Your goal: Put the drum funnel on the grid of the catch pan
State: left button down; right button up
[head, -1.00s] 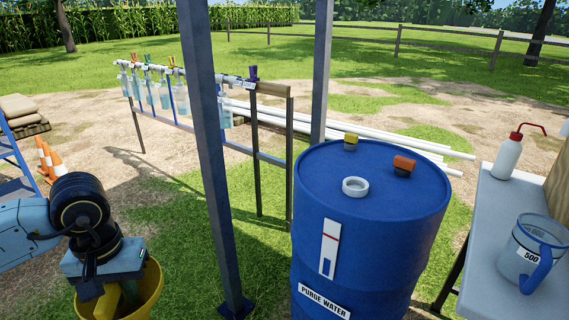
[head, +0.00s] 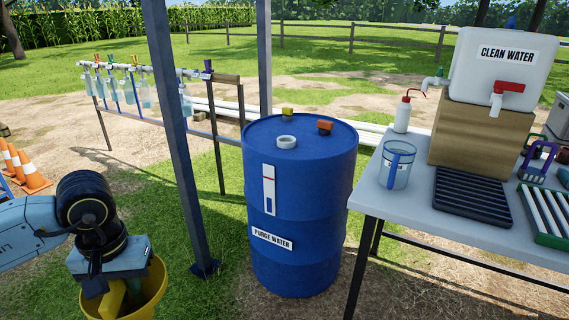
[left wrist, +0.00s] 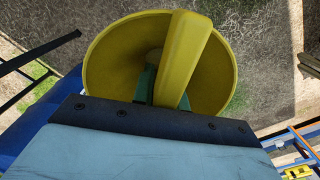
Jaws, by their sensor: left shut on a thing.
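The yellow drum funnel (head: 153,290) is at the lower left of the head view, cut off by the frame's bottom edge. My left gripper (head: 113,300) is shut on it; the left wrist view shows the funnel's wide bowl (left wrist: 112,65) and its thick yellow grip bar. The funnel hangs in the air to the left of the blue drum, clear of it. A black slatted tray (head: 472,196), which looks like the catch pan with its grid, lies on the grey table at the right. Its slats are bare. My right gripper is not in view.
The blue purge water drum (head: 300,205) stands between the funnel and the table (head: 400,215). A metal post (head: 172,120) rises left of the drum.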

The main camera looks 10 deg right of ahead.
aim_at(471, 198)
jog(key=z, duration=1.7)
